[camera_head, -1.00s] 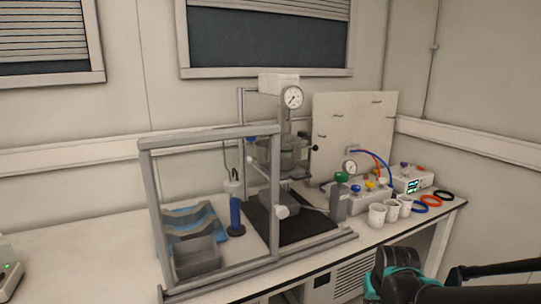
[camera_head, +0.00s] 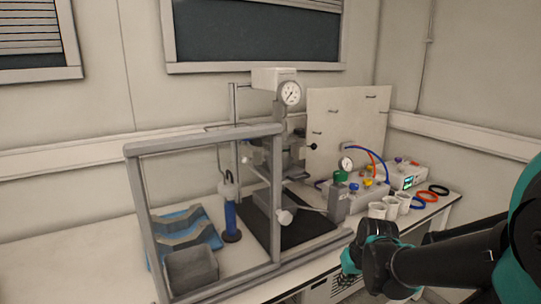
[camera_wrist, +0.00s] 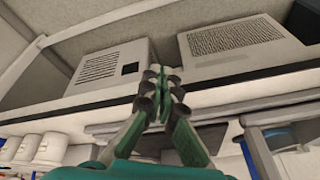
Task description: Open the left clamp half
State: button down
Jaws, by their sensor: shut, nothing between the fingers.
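The pressure reactor (camera_head: 291,150) stands on the bench behind a grey frame, under a round pressure gauge (camera_head: 290,93). Its clamp halves are too small and too much covered by the frame's post to tell apart; whether they are open or closed does not show. My gripper (camera_wrist: 161,76) is in the wrist view, its green fingers together and empty. It points at the bench's front edge and the vented boxes below, apart from the reactor. In the head view my arm is at the lower right, in front of the bench.
The grey frame (camera_head: 205,144) stands between my arm and the reactor. White cups (camera_head: 377,210) and coloured rings (camera_head: 429,197) lie at the bench's right. A grey bin (camera_head: 191,270) and blue-grey trays (camera_head: 185,230) sit at left. Vented boxes (camera_wrist: 110,66) are under the bench.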

jog(key=w+a+r+n+g+y, duration=0.1)
jog(key=w+a+r+n+y, duration=0.5)
jog(key=w+r, duration=0.4)
jog(key=w+a+r+n+g+y, duration=0.2)
jog(key=w+a+r+n+y, duration=0.35)
jog(key=w+r, duration=0.4)
jog(key=w+d+r+n+g+y, duration=0.1)
jog(key=w+r+n+y, duration=0.15)
jog(key=r, duration=0.25)
jog(key=w+d+r+n+y, duration=0.1)
jog(key=w+r+n+y, duration=0.15)
jog(key=r, duration=0.25)
jog(key=a, duration=1.3)
jog(key=shift+w+a, duration=0.2)
jog(key=shift+a, duration=0.05)
jog(key=shift+n, duration=0.25)
